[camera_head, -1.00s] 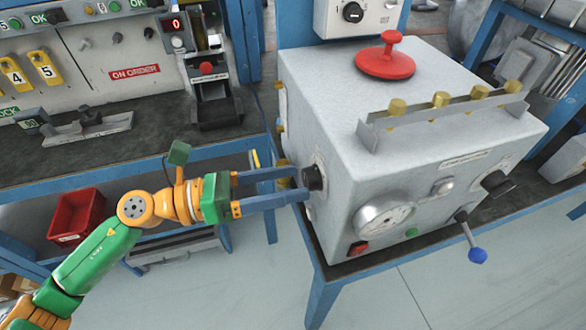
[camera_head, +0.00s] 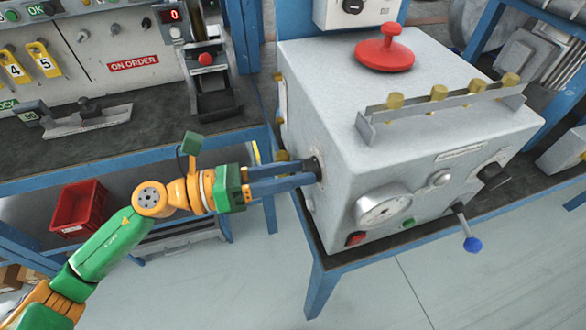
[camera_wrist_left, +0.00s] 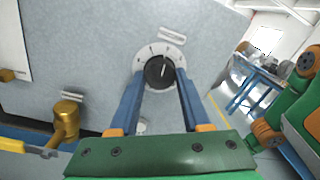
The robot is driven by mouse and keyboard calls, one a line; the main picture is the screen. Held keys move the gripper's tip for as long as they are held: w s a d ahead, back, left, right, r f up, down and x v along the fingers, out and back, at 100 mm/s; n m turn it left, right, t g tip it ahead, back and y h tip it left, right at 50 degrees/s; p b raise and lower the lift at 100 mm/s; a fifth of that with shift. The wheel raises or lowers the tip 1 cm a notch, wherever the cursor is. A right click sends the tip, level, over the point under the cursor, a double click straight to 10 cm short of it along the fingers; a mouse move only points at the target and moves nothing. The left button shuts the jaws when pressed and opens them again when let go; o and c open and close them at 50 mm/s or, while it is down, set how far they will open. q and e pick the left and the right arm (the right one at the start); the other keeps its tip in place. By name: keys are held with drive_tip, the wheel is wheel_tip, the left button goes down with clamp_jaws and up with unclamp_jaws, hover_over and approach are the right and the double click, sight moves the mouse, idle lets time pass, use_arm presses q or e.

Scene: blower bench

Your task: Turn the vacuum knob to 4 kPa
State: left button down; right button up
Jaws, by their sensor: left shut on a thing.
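The vacuum knob is a black round knob (camera_wrist_left: 160,71) on a pale scale ring on the side face of the grey box (camera_head: 330,95). In the head view only a bit of the knob (camera_head: 317,165) shows behind my fingers. My left gripper (camera_head: 315,174) is shut on the knob, one blue finger on each side, and the fingers (camera_wrist_left: 160,85) also show in the left wrist view. A white pointer line shows on the knob; the scale's figures are too small to read. A round gauge (camera_head: 384,208) is on the box's front; its reading is not legible. My right gripper is not in view.
A red mushroom-shaped handle (camera_head: 385,52) and a rail of brass knobs (camera_head: 438,93) are on the box top. A blue-tipped lever (camera_head: 472,244) sticks out in front. A brass valve (camera_wrist_left: 66,120) is near my left fingers.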

use_arm(q)
drive_tip(key=n+p, duration=0.2)
drive_tip(key=n, duration=0.2)
drive_tip(key=shift+r, duration=0.1)
drive_tip(key=shift+n+p, duration=0.65)
drive_tip(key=shift+n, duration=1.15)
drive_tip(key=shift+c, duration=1.8)
unclamp_jaws()
